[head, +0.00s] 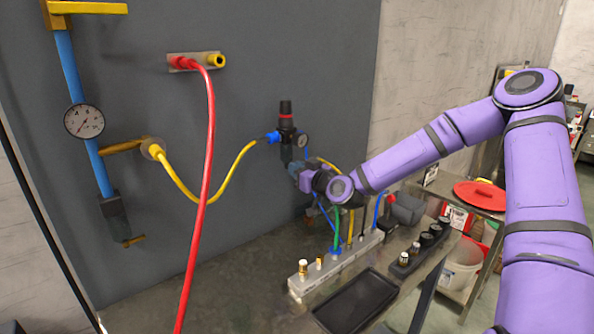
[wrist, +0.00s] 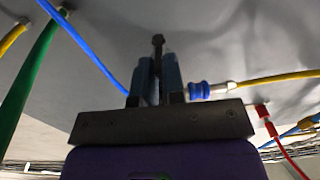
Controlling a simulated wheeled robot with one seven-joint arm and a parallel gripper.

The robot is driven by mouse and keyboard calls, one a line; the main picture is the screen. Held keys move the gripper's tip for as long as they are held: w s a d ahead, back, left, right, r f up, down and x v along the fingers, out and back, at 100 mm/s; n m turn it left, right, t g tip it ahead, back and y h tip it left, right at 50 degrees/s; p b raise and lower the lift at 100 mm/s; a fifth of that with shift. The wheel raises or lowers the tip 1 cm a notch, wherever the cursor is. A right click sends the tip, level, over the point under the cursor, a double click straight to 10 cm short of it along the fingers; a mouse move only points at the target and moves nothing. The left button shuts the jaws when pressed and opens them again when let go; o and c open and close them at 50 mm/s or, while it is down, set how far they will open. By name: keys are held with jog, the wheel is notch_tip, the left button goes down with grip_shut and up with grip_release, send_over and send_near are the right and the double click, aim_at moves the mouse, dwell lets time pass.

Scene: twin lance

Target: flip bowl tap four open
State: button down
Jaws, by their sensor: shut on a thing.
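A dark filter-regulator (head: 286,128) with a red-ringed knob and a round gauge is mounted on the grey panel. My gripper (head: 297,170) is at its lower end and hides the bottom of its bowl. In the wrist view my gripper (wrist: 157,72) has its two blue-grey fingers close together on a small dark stem (wrist: 158,43), which appears to be the bowl tap. The fingers cover most of it, so its turn position cannot be told. A blue fitting with a yellow hose (wrist: 270,80) shows just right of the fingers.
A grey manifold (head: 309,285) with several coloured hoses stands below my gripper, beside a black tray (head: 355,302). A red hose (head: 208,140) hangs in front of the panel. A yellow hose (head: 188,190) runs to the regulator. A blue pipe with a gauge (head: 84,121) is at left.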

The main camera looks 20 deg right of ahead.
jog(key=w+d+n+g+y, duration=0.1)
jog(key=w+n+g+y, duration=0.2)
jog(key=n+g, duration=0.5)
jog(key=w+d+n+g+y, duration=0.1)
jog(key=w+n+g+y, duration=0.2)
jog(key=g, duration=1.2)
jog(key=shift+w+d+n+y, duration=0.2)
jog(key=shift+n+y, duration=1.4)
jog(key=shift+n, duration=1.7)
jog(key=c, duration=1.2)
grip_release()
jog(key=shift+v, duration=5.4)
jog(key=shift+w, duration=0.1)
